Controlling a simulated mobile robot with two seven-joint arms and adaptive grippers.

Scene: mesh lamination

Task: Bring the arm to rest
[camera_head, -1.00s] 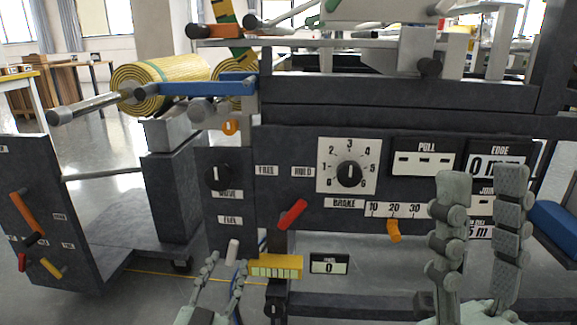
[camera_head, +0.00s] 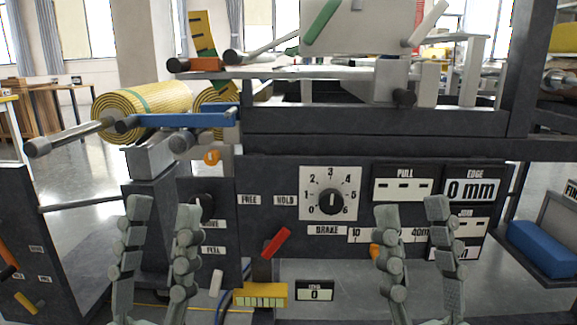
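My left gripper (camera_head: 162,212) points upward at the lower left, its two grey fingers apart with nothing between them. It stands in front of the machine's left side and hides part of a dark column. My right gripper (camera_head: 411,215) points upward at the lower right, fingers apart and empty. It covers part of the brake scale and the orange pointer (camera_head: 375,251). Neither gripper visibly holds anything. The brake dial (camera_head: 331,201) between them has its pointer near upright.
The dark machine front (camera_head: 270,170) spans the view. A red lever (camera_head: 276,243) and a yellow block (camera_head: 260,295) sit low between the grippers. A yellow mesh roll (camera_head: 143,108) lies on a bar at upper left. A blue block (camera_head: 542,247) is at right.

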